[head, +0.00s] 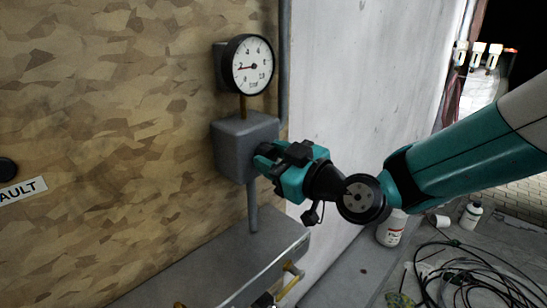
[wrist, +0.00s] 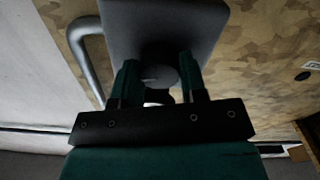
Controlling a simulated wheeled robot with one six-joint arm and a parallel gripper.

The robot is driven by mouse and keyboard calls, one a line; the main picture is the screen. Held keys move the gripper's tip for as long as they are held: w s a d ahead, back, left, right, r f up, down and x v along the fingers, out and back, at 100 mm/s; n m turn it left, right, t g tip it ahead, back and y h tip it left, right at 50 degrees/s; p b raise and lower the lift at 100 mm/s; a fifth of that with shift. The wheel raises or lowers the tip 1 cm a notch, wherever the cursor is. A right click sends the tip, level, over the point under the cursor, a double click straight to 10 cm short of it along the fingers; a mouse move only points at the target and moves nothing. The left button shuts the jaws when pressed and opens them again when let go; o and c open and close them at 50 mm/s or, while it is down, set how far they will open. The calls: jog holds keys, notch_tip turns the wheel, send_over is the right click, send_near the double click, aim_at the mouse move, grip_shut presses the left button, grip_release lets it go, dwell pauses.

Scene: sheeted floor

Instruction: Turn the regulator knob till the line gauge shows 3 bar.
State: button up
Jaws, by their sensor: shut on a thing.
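The round white line gauge (head: 252,66) stands above the grey regulator box (head: 240,133) on the wall. Its red needle points left, close to the 2; the exact reading is too small to tell. My gripper (head: 264,161) is at the right-hand face of the box. In the wrist view my gripper's two fingers (wrist: 160,80) are on either side of the dark round regulator knob (wrist: 158,74), shut on it. The knob is hidden behind the fingers in the head view. The grey box also shows in the wrist view (wrist: 165,18).
A pipe (head: 252,205) runs down from the box to a grey ledge (head: 225,265) with yellow-handled fittings. White bottles (head: 391,228) and coiled black cable (head: 465,275) lie to the lower right. A pale wall panel (head: 350,80) stands behind my arm.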

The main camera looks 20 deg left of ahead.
jog(key=m+b, duration=0.2)
jog(key=m, duration=0.2)
jog(key=shift+f+m+b, duration=0.1)
jog(key=shift+m+b, duration=0.25)
jog(key=shift+m, duration=0.05)
jog(key=m, duration=0.5)
jog(key=shift+m+b, duration=0.3)
jog(key=shift+b, duration=0.1)
jog(key=o, duration=0.9)
